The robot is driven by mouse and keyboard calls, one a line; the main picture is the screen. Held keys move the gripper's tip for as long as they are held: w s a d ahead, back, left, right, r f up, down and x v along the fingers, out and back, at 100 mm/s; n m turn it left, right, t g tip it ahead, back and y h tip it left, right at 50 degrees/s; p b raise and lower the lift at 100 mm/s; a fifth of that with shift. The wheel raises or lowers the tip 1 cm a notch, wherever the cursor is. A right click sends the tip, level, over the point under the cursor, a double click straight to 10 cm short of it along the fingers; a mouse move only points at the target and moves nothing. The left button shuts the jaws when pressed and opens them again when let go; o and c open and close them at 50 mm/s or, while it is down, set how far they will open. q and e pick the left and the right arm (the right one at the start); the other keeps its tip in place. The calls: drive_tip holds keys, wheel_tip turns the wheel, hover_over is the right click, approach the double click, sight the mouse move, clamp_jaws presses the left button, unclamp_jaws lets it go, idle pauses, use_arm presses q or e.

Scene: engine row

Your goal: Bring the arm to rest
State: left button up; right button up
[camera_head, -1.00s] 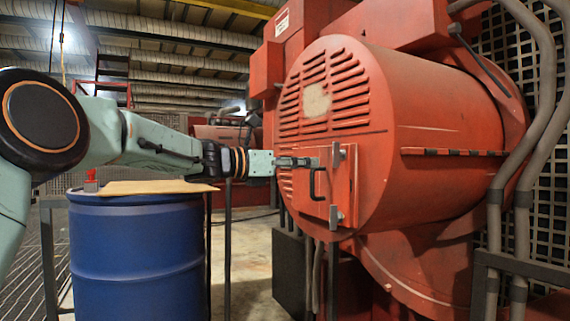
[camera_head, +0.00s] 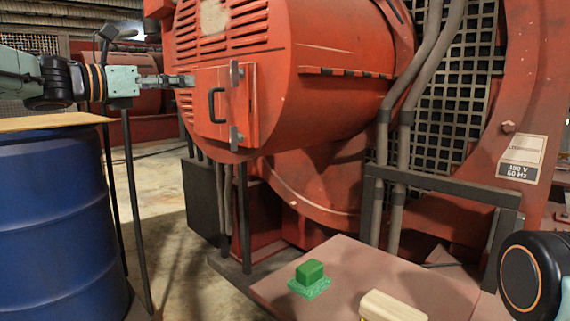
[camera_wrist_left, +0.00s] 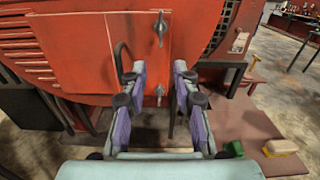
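My left arm comes in from the left in the head view, stretched out above the blue drum. Its gripper (camera_head: 182,81) points at the small red hatch door (camera_head: 243,98) on the machine, just left of the black handle (camera_head: 216,105). In the left wrist view the two fingers of my left gripper (camera_wrist_left: 160,72) stand apart with nothing between them. The door (camera_wrist_left: 90,45) is closed, and its handle (camera_wrist_left: 122,62) shows beside the left finger; contact cannot be told. A black joint of my right arm (camera_head: 530,275) shows at lower right; the right gripper is out of view.
The blue drum (camera_head: 55,215) with a flat board (camera_head: 50,122) on top stands below my left arm. A brown table (camera_head: 345,270) at the front holds a green block (camera_head: 310,272) and a cream-topped item (camera_head: 392,307). Grey pipes (camera_head: 400,130) run in front of a grille.

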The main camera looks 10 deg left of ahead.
use_arm(q)
drive_tip(key=w+d+f+n+t+y+p, duration=0.1)
drive_tip(key=d+f+n+y, duration=0.15)
drive_tip(key=f+n, duration=0.8)
drive_tip(key=d+f+n+y, duration=0.1)
drive_tip(key=d+f+n, duration=0.3)
drive_tip(key=n, duration=1.1)
drive_tip(key=s+f+n+g+y, duration=0.1)
drive_tip(key=s+f+n, duration=0.1)
drive_tip(key=f+n, duration=0.35)
drive_tip(key=s+f+n+g+y+p, duration=0.1)
drive_tip(key=s+f+n, duration=0.1)
drive_tip(key=f, duration=0.7)
drive_tip(key=s+f+n+g+y, duration=0.1)
drive_tip(key=s+f+n, duration=0.15)
drive_tip(key=f, duration=0.45)
drive_tip(key=s+d+f+n+g+y+p, duration=0.1)
drive_tip(key=s+f+n+g+y+p, duration=0.35)
drive_tip(key=s+f, duration=1.1)
drive_tip(key=s+f+n+g, duration=0.1)
drive_tip(key=s+f+g, duration=0.3)
drive_tip(key=s, duration=0.9)
drive_tip(key=s+f+n+g, duration=0.2)
drive_tip(key=s+f, duration=0.3)
drive_tip(key=s, duration=0.8)
drive_tip(key=shift+a+f+n+g+b, duration=0.15)
drive_tip(key=shift+f+n+g+b, duration=0.15)
drive_tip(key=shift+g, duration=0.55)
